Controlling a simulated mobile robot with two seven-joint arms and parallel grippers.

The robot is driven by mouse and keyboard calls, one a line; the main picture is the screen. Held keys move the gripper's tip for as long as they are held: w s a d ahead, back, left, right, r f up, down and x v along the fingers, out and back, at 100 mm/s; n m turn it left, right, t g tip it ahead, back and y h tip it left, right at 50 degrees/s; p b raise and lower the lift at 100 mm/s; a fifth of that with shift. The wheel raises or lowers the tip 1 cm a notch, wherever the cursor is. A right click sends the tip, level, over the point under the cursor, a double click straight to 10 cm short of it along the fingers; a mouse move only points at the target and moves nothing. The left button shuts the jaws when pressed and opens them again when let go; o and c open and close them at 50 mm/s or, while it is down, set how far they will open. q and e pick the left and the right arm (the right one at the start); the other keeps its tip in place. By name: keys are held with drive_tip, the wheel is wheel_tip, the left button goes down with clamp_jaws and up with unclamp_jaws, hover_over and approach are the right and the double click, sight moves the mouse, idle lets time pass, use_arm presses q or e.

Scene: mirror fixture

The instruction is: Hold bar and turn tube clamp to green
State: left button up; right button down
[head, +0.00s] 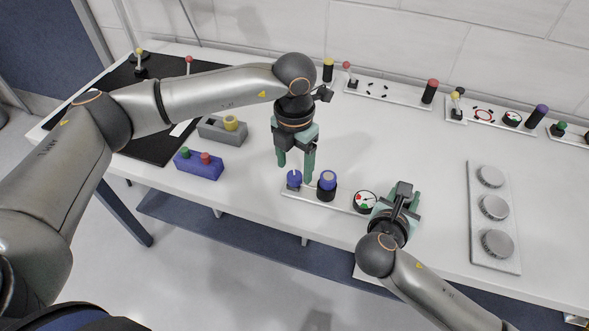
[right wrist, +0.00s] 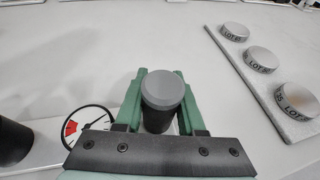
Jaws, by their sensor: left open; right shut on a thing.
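A white bar fixture (head: 338,201) lies near the table's front edge. It carries a small blue knob (head: 294,178), a black cylinder with a blue top (head: 327,187) and a round dial (head: 364,202) with red and green marks. The dial also shows in the right wrist view (right wrist: 88,125), with a red patch on its left. My left gripper (head: 296,169) is open, pointing down just above and behind the blue knob. My right gripper (right wrist: 160,100) is shut on a black post with a grey top (right wrist: 162,92), right of the dial. Contact of the left fingers cannot be told.
A panel with several grey round caps (head: 495,207) lies at right. A blue block (head: 199,165) with green and red knobs and a grey block (head: 222,131) with a yellow ring stand at left. Other fixtures (head: 388,92) line the back. The table between is clear.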

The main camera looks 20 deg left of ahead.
sight(294, 178)
use_arm(q)
drive_tip(key=shift+f, duration=1.15)
clamp_jaws()
